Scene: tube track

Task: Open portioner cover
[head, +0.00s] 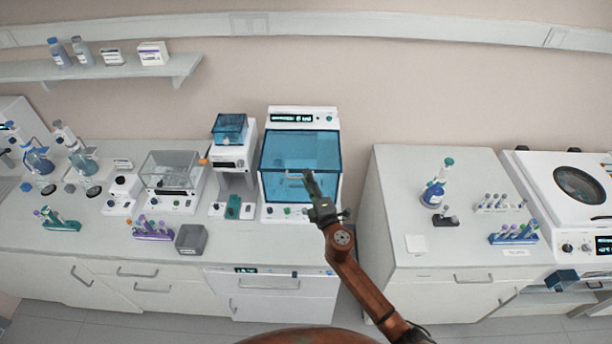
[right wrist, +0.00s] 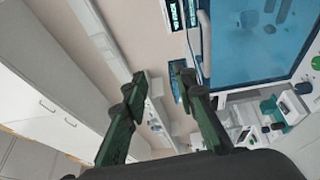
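The portioner, which I take to be the white machine (head: 290,117) with a lit display at its back, stands on the left bench against the wall. Its see-through blue cover (head: 288,150) looks down over it, with a pale handle (head: 292,175) at the front edge. My right gripper (head: 309,182) is at the front right of the cover, by the handle. In the right wrist view my right gripper (right wrist: 157,82) has its fingers apart with nothing seen between them. The cover (right wrist: 255,40) and its pale handle (right wrist: 204,45) lie right of the fingers. My left gripper is not in view.
A smaller device with a blue top (head: 229,128) stands just left of the machine. A grey bin (head: 191,239) and a purple tube rack (head: 153,230) are near the bench front. A gap separates this bench from the right bench (head: 400,180).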

